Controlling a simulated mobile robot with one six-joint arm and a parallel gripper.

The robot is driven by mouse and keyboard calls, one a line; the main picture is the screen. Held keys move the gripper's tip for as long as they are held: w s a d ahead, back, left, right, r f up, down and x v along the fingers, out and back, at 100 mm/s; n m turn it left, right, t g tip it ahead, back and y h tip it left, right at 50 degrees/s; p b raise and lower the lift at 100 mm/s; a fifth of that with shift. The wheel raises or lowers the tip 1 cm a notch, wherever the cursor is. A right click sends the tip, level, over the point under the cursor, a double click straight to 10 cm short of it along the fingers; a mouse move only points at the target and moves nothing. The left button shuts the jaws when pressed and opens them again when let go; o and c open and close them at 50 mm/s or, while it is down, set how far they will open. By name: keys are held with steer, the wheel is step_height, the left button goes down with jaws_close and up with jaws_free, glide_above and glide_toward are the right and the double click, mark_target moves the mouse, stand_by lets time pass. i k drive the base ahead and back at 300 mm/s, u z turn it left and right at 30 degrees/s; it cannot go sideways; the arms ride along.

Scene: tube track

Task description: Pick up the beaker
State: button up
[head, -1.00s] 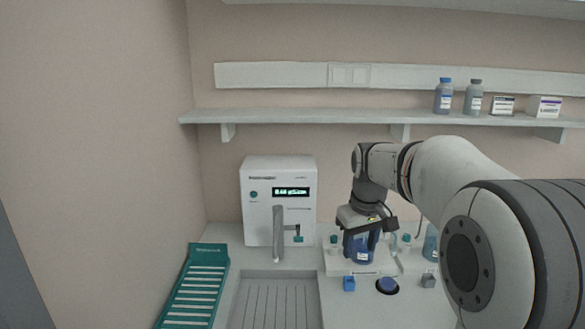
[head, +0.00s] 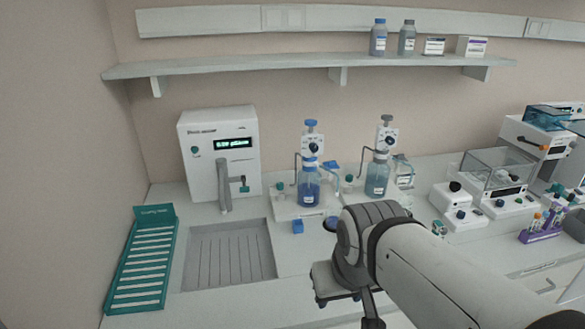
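I cannot pick out a beaker for certain. A clear glass-like vessel (head: 404,172) stands behind and right of the right dispenser bottle, too small to identify. My gripper (head: 342,300) is low over the front of the counter, in front of the dispensers. Its fingers are mostly hidden or run together with my wrist, so I cannot see their gap or anything held. The left dispenser bottle (head: 309,190) holds blue liquid and stands upright on a white base. The right dispenser bottle (head: 377,180) holds paler blue liquid.
A white water unit (head: 218,150) with a spout stands behind a recessed grooved sink (head: 230,255). A green rack (head: 143,262) lies at the left. A balance (head: 495,180) and purple tube rack (head: 543,232) stand right.

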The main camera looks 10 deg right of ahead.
mark_target(334, 211)
steer(key=z, duration=0.35)
steer(key=k, duration=1.25)
steer(key=u, duration=0.55)
steer(key=i, duration=1.5)
steer(key=z, duration=0.05)
